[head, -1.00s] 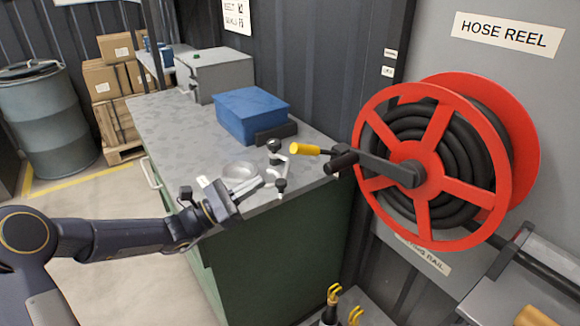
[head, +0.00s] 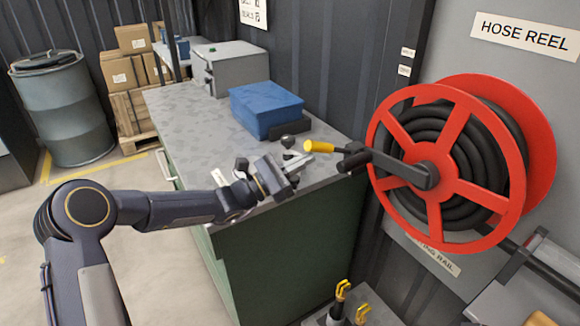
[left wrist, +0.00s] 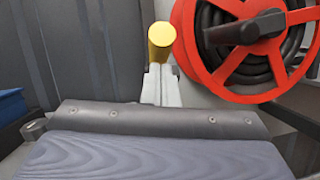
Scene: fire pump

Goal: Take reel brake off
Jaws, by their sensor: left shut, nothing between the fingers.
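The red hose reel (head: 462,160) is mounted on the wall at right in the head view. A lever with a yellow grip (head: 318,146) sticks out to its left, beside the black handle (head: 354,160) of the dark crank arm (head: 405,170). My left gripper (head: 303,163) is shut and empty, its tips just below and left of the yellow grip. In the left wrist view, the yellow grip (left wrist: 161,42) shows end-on just beyond the closed fingers (left wrist: 161,80); I cannot tell whether they touch. My right gripper is not in view.
A green workbench (head: 300,255) with a grey top stands under my left forearm, carrying a blue box (head: 265,108) and a grey case (head: 230,66). Yellow-topped fittings (head: 341,290) stand low in front. A dark rail (head: 550,268) lies at lower right.

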